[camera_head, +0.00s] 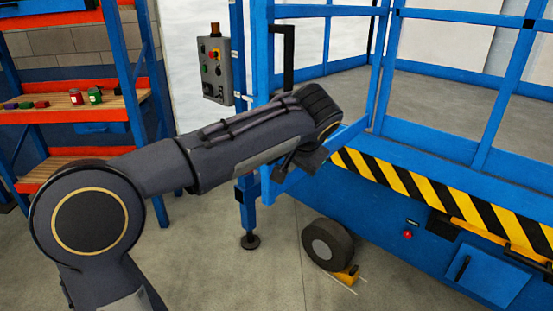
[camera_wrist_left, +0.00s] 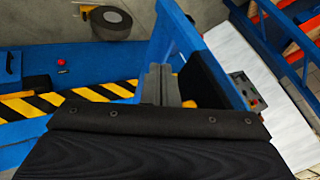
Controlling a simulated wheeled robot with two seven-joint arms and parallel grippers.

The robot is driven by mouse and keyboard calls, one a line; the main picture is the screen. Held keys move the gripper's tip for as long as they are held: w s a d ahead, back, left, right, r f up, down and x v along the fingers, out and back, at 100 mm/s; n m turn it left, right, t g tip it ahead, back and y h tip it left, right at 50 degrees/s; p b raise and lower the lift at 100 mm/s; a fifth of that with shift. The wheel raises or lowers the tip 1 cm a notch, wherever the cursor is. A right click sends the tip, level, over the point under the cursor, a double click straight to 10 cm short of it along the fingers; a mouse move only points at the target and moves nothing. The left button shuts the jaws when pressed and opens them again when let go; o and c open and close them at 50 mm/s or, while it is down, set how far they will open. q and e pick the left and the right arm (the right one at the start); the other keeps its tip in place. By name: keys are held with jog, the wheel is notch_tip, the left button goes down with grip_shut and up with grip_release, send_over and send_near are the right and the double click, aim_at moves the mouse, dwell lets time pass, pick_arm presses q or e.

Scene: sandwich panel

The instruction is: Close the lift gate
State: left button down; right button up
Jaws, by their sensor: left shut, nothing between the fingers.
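The lift gate is a blue tube frame (camera_head: 263,60) with a black upright handle (camera_head: 288,58) near its left edge. Its lower rail (camera_head: 345,136) slants down and left from the platform corner, so the gate appears to stand out from the platform, open. My left gripper (camera_head: 284,170) is shut and empty at the lower part of the gate, beyond my forearm, which hides part of the frame. In the left wrist view the closed fingers (camera_wrist_left: 160,80) are beside a blue bar (camera_wrist_left: 178,28) and a black part; I cannot tell whether they touch. My right gripper is not in view.
The blue lift platform has a yellow-black striped edge (camera_head: 440,197) and a wheel (camera_head: 327,245) below. A grey control box (camera_head: 214,68) hangs on a blue post left of the gate. An orange-blue shelf (camera_head: 75,113) stands far left. Grey floor lies between.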

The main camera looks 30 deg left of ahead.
pick_arm(q)
jog(key=shift+w+a+f+p, duration=0.1)
jog(key=shift+w+a+p, duration=0.05)
jog(key=shift+a, duration=0.55)
jog(key=shift+w+a+f+p, duration=0.15)
jog(key=shift+w+a+p, duration=0.05)
jog(key=shift+a, duration=0.55)
jog(key=shift+w+a+f+p, duration=0.1)
jog(key=shift+w+a+p, duration=0.05)
jog(key=shift+a, duration=0.55)
jog(key=shift+a, duration=0.1)
